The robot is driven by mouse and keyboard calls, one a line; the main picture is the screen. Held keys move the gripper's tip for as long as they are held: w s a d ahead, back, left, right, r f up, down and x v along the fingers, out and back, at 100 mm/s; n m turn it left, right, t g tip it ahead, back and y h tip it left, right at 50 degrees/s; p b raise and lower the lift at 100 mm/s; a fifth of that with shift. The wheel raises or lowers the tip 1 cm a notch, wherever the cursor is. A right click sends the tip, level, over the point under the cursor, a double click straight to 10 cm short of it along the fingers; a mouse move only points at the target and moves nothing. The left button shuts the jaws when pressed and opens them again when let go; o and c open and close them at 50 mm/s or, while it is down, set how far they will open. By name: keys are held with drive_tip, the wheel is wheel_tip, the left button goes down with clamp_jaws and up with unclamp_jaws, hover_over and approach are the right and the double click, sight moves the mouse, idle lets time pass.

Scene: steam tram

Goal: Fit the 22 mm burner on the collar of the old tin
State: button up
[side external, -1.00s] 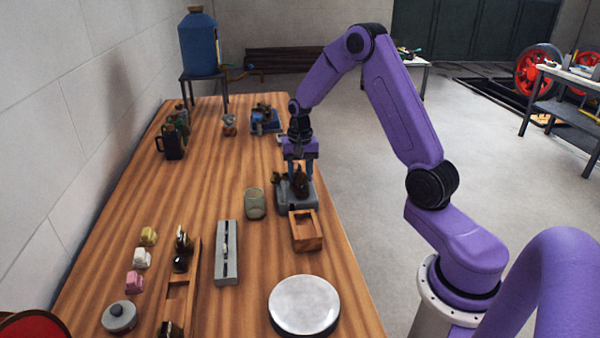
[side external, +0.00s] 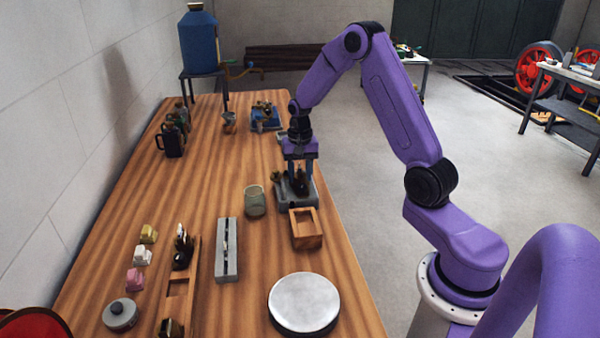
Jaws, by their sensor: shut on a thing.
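My gripper (side external: 301,174) points down over a grey block-like stand (side external: 309,196) near the right edge of the wooden bench. It is shut on a small dark piece (side external: 302,184) at the stand. The fingers partly hide this piece, and I cannot tell if it touches what is below. Another dark olive piece (side external: 277,177) sits at the stand's left side. I cannot tell for sure which thing is the old tin or its collar. Small dark brass pieces (side external: 183,252) stand in a long wooden rack (side external: 192,282) at the front left.
A greenish jar (side external: 255,202) stands left of the stand and an open wooden box (side external: 307,241) in front. A grey slotted block (side external: 227,250) and a round pale plate (side external: 304,302) lie nearer. Dark jugs (side external: 172,140) stand at the back left. The bench's middle left is clear.

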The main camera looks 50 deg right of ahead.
drive_tip(key=o, duration=1.2)
wheel_tip(320, 180, up, 18)
drive_tip(key=shift+f, duration=0.25)
drive_tip(key=s+a+f+n, duration=0.1)
drive_tip(key=s+a+n, duration=0.45)
drive_tip(key=a, duration=0.45)
drive_tip(key=s+a+n, duration=0.5)
drive_tip(key=s+a, duration=0.2)
drive_tip(key=a, duration=0.2)
drive_tip(key=s+a+f+n, duration=0.1)
drive_tip(key=s+n, duration=0.2)
drive_tip(key=s, duration=0.3)
drive_tip(key=s+f+n, duration=0.2)
drive_tip(key=s+n, duration=0.2)
drive_tip(key=s, duration=0.3)
drive_tip(key=s+a+f+n, duration=0.1)
drive_tip(key=s+n, duration=0.3)
drive_tip(key=s, duration=0.2)
drive_tip(key=shift+s+a+f, duration=0.25)
drive_tip(key=shift+s+a, duration=0.05)
drive_tip(key=shift+a, duration=0.05)
